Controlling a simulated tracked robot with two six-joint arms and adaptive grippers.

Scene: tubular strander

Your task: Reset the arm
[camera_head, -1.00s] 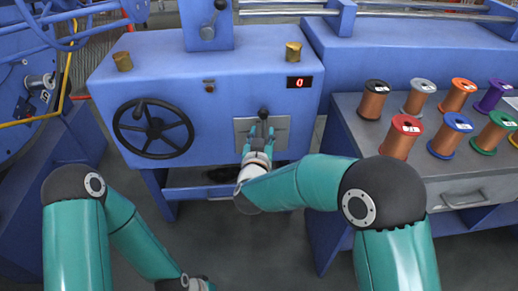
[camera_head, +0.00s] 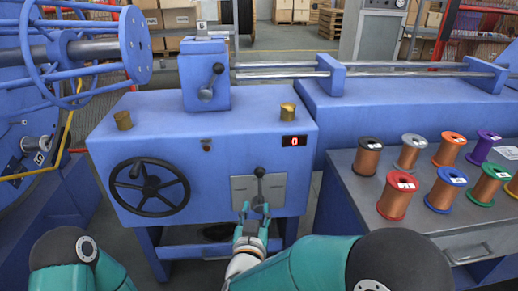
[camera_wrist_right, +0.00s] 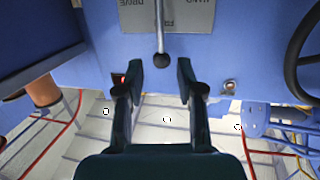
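The lever with a black knob (camera_head: 259,172) rises from a grey plate (camera_head: 240,190) on the front of the blue machine (camera_head: 150,130). My right gripper (camera_head: 254,208) is open in front of and below the knob in the head view. In the right wrist view my right gripper (camera_wrist_right: 160,78) has its dark fingers spread wide. The knob (camera_wrist_right: 163,60) shows between the fingertips there, with no contact visible. Part of my left arm (camera_head: 75,262) shows at the bottom left; its gripper is out of view.
A black handwheel (camera_head: 150,187) is left of the lever. A red display (camera_head: 294,141) reads 0. A table (camera_head: 345,185) with several wire spools, including a red-flanged one (camera_head: 396,196), stands at the right. A spoked blue wheel frame (camera_head: 80,50) is at the far left.

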